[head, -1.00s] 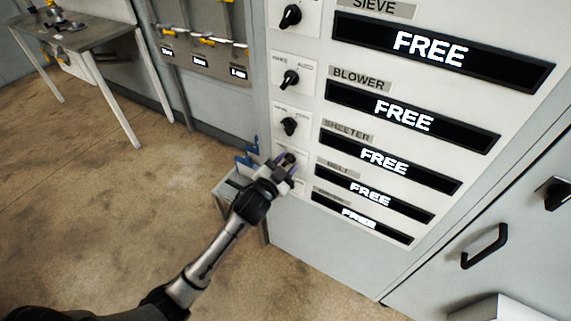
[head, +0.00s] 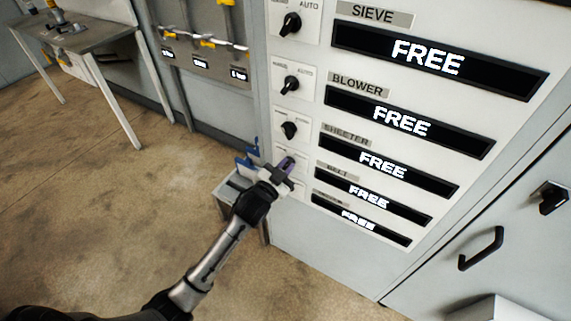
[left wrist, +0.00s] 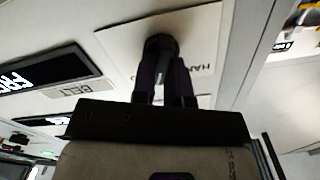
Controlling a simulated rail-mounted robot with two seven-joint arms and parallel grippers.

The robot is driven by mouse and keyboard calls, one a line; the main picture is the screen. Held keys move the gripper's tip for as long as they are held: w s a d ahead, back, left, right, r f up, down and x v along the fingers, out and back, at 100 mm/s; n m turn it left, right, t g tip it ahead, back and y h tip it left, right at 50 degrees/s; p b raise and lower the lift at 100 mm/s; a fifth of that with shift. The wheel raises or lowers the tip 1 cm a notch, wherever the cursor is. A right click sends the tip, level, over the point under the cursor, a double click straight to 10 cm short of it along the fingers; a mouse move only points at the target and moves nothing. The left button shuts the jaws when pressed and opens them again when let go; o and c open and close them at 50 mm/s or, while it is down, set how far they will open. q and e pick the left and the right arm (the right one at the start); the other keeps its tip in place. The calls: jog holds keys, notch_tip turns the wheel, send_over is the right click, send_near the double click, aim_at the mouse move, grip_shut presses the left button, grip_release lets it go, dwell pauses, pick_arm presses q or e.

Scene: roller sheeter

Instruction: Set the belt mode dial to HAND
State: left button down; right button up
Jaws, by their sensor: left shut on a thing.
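The belt mode dial (left wrist: 160,45) is a dark round knob on a white plate (left wrist: 120,38), seen in the left wrist view. Upside-down lettering that looks like part of HAND shows on the plate right of the knob. My left gripper (left wrist: 165,75) is shut on the knob, its two dark fingers on either side. In the head view my left gripper (head: 286,164) covers this dial, left of the BELT label (head: 338,171). The belt display (head: 369,200) reads FREE. The dial's pointer is hidden, so its setting cannot be read. My right gripper is not in view.
Above are the sheeter dial (head: 289,129), blower dial (head: 291,84) and sieve dial (head: 291,22), on the same panel. A small stand with a blue item (head: 246,158) is close left of my gripper. A grey table (head: 80,38) stands far left; the floor between is clear.

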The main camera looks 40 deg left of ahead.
pick_arm(q)
jog(key=shift+a+n+p, duration=0.2)
jog(key=shift+n+p, duration=2.35)
jog(key=shift+n, duration=0.1)
jog(key=shift+a+n+p, duration=0.15)
jog(key=shift+n+p, duration=2.4)
jog(key=shift+n, duration=0.1)
jog(key=c, duration=1.1)
grip_release()
jog(key=shift+c, duration=0.2)
jog(key=shift+s, duration=0.15)
